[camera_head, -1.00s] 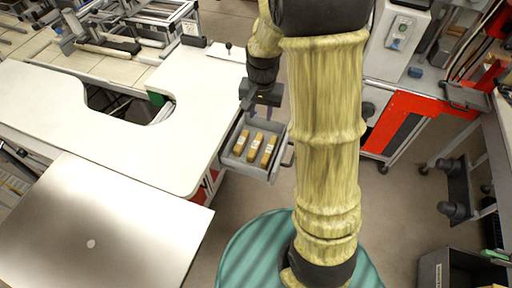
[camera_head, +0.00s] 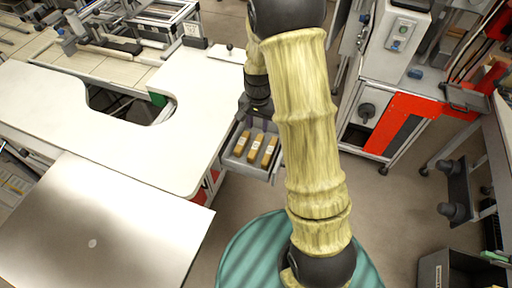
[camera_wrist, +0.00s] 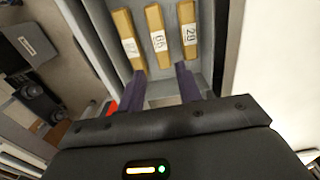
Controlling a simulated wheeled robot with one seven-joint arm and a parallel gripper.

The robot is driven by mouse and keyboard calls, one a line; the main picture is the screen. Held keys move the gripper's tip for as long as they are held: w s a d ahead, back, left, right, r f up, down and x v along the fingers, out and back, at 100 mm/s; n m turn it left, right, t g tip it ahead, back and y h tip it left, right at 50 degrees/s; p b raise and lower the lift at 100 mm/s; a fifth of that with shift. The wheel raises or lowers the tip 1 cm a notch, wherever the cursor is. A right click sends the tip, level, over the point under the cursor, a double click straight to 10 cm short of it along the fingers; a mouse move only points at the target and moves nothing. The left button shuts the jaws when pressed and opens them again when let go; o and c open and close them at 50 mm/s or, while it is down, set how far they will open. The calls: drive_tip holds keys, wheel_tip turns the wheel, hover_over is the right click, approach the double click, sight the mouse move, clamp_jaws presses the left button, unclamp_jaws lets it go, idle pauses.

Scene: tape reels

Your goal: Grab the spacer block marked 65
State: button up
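Three tan spacer blocks lie side by side in an open grey drawer (camera_head: 277,174). In the wrist view the middle block (camera_wrist: 154,20) has a white label that appears to read 65. The right block (camera_wrist: 187,14) has a label that looks like 29, and the left block's (camera_wrist: 124,24) label is too blurred to read. In the head view the middle block (camera_head: 256,147) shows between the other two. My gripper (camera_wrist: 160,68) is open and empty, its dark fingers apart on either side of the middle block's near end. Whether they touch anything cannot be told.
The drawer's walls (camera_wrist: 222,40) stand close around the blocks. A white worktop (camera_head: 190,130) lies left of the drawer in the head view. A red and grey machine cabinet (camera_head: 400,110) stands to the right, with open floor (camera_head: 385,215) in front.

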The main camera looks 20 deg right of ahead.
hover_over(257, 142)
wheel_tip(257, 142, down, 6)
drive_tip(key=shift+s+r, duration=0.1)
drive_tip(key=shift+r, duration=0.15)
drive_tip(key=shift+f+p, duration=0.1)
drive_tip(key=shift+p, duration=0.2)
drive_tip(key=shift+f+p, duration=0.65)
drive_tip(key=shift+f, duration=1.85)
clamp_jaws()
